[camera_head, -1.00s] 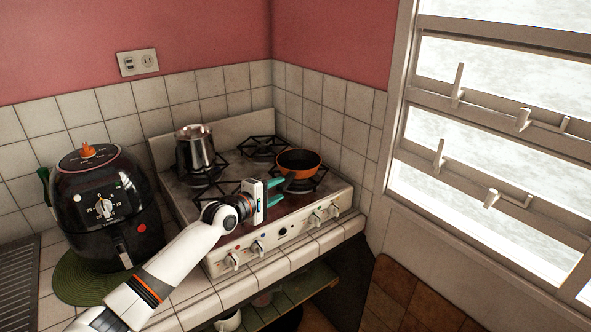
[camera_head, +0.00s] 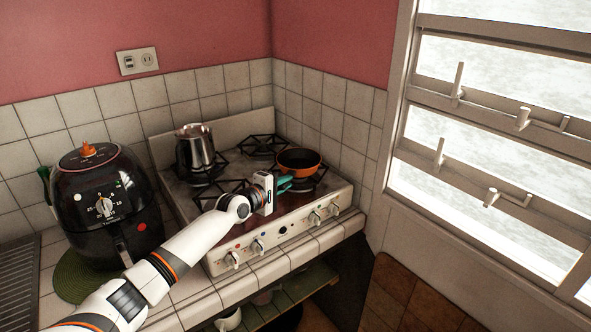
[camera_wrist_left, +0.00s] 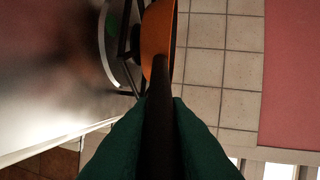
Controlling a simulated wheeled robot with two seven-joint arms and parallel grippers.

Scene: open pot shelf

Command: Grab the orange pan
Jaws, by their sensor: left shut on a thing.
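The orange pan (camera_head: 299,161) with a dark inside sits on the right-hand burner of the stove (camera_head: 245,219). My left gripper (camera_head: 285,184) reaches the pan from its left-front side, its green fingers at the pan's handle. In the left wrist view, the pan's orange side (camera_wrist_left: 156,42) shows at the top, and its dark handle (camera_wrist_left: 160,100) runs down between the two green fingers (camera_wrist_left: 160,125). The left gripper is shut on this handle. Most of the handle is hidden by the fingers in the head view. My right gripper is not in view.
A metal pot (camera_head: 195,149) stands on the back left burner. A black air fryer (camera_head: 105,205) stands on a green mat left of the stove. Tiled walls close in behind and right of the stove. A window (camera_head: 490,130) is at the right.

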